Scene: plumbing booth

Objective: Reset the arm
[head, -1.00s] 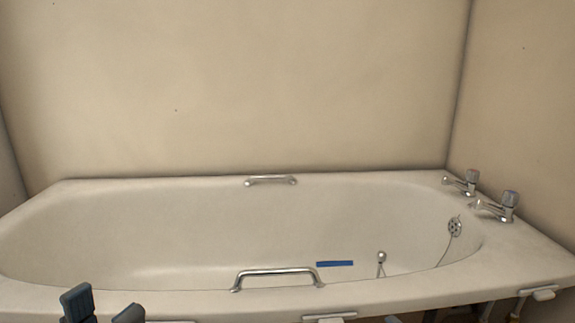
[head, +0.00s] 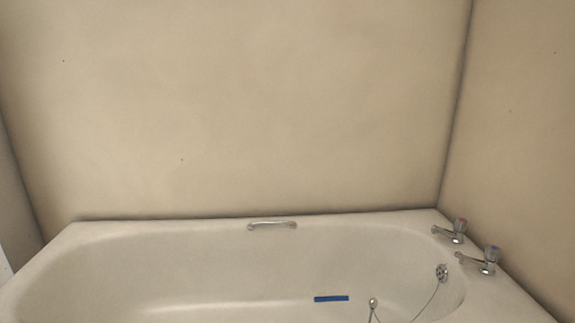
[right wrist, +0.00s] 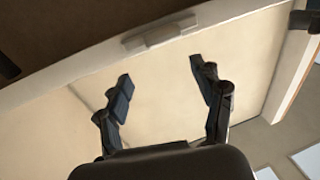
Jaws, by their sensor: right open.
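My right gripper (right wrist: 161,82) shows in the right wrist view with its two dark fingers spread apart and nothing between them. A pale rim with a small block (right wrist: 160,32) on it crosses that view beyond the fingertips. My left gripper is in no current view. In the head view the white bathtub (head: 110,240) stands against the beige walls, with its near rim below the frame. A blue strip (head: 331,298) lies inside the tub.
A chrome grab handle (head: 272,225) is on the far rim. Two taps (head: 486,261) stand on the right end. The overflow fitting (head: 441,272) has a chain to the plug (head: 373,303). The beige back wall (head: 240,110) is bare.

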